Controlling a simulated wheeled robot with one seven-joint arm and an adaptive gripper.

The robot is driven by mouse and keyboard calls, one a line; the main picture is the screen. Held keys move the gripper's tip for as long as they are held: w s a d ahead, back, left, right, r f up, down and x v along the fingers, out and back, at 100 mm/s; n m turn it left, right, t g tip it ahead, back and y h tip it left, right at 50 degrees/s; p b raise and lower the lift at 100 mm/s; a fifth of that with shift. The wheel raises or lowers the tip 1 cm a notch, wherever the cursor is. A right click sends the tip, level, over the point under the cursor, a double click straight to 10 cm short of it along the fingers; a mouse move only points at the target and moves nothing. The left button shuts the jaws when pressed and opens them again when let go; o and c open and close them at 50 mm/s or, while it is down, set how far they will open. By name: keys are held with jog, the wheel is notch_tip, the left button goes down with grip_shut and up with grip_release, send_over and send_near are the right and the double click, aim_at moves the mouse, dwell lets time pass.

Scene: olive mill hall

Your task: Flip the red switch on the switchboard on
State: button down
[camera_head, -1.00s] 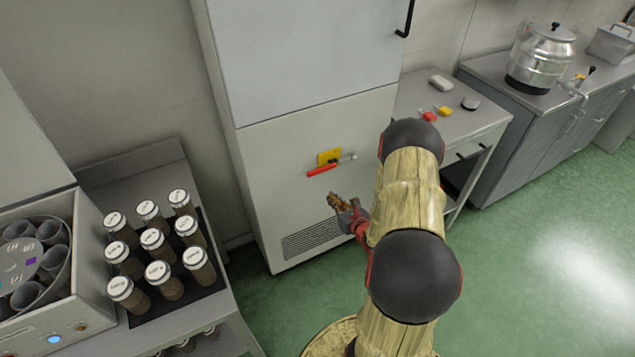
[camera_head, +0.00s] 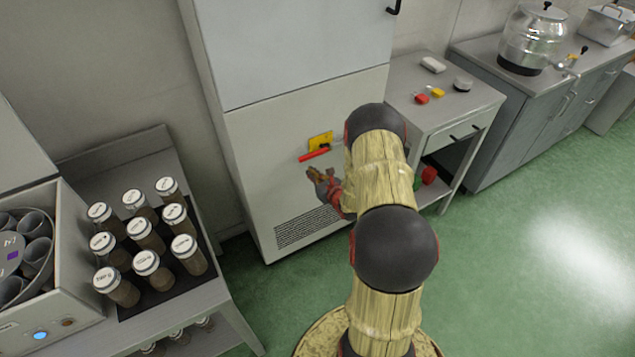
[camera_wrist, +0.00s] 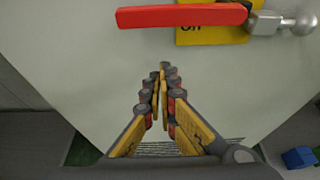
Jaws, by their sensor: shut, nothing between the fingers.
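The red switch is a red lever (camera_head: 314,154) on the front of a tall pale cabinet, the switchboard (camera_head: 268,130). A yellow plate (camera_head: 320,140) sits behind the lever. In the wrist view the red lever (camera_wrist: 183,16) lies level across the top, pointing left from a metal pivot with a round end at the right.
A bench at the left holds several capped jars (camera_head: 145,232) on a dark mat, beside a grey machine (camera_head: 30,265). A side table (camera_head: 440,75) with small red and yellow items stands right of the cabinet. Green floor (camera_head: 520,240) is open at the right.

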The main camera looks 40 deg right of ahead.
notch_tip(320, 180, up, 4)
jog(key=shift+s+r, duration=0.1)
jog(key=shift+s, duration=0.05)
jog(key=shift+d, duration=0.1)
dwell(0.5)
jog(key=shift+r+m, duration=0.25)
jog(key=shift+m, duration=0.15)
